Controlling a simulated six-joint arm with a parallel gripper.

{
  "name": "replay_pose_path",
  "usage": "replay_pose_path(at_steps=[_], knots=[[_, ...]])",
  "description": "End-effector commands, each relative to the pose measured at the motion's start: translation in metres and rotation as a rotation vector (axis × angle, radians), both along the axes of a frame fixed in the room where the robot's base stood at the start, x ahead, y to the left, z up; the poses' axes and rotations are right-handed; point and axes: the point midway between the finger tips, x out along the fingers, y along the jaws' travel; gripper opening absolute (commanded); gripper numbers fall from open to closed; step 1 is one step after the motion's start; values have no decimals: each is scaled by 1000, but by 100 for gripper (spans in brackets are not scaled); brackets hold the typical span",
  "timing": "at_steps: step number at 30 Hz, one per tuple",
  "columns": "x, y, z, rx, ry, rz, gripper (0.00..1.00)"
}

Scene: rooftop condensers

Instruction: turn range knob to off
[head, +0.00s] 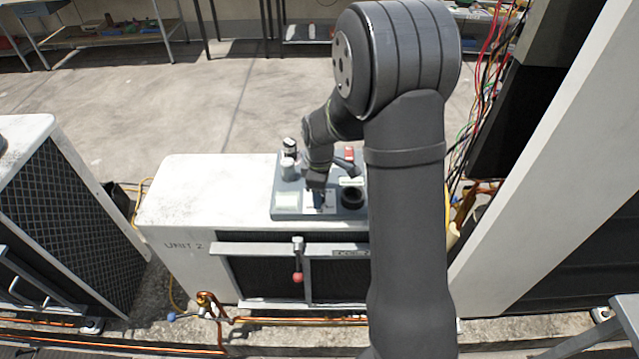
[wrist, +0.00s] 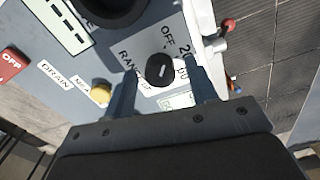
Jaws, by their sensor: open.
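The range knob (wrist: 160,70) is a small round black knob on a grey panel (head: 292,213), with a partly covered RANGE label beside it. The wrist view shows OFF above it and 20 and a partly hidden number to its right. A short white line on its face slants toward the right, away from OFF. My gripper (wrist: 160,67) is open, one finger on each side of the knob, with a gap visible at both sides. In the head view my gripper (head: 318,195) is over the panel and hides the knob.
The panel sits on a white condenser unit (head: 190,190) marked UNIT 2. Near the knob are a yellow button (wrist: 100,94), a red OFF switch (wrist: 12,62) and a large black round part (wrist: 112,8). A red-tipped lever (head: 298,262) is on the unit's front.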

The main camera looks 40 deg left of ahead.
Motion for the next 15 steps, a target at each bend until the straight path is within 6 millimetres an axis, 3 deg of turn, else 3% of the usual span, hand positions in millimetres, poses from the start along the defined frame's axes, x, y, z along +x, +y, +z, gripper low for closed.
replay_pose_path(at_steps=[5,15], knots=[[0,1,19,3,-1,0,52],[1,1,101,6,-3,0,52]])
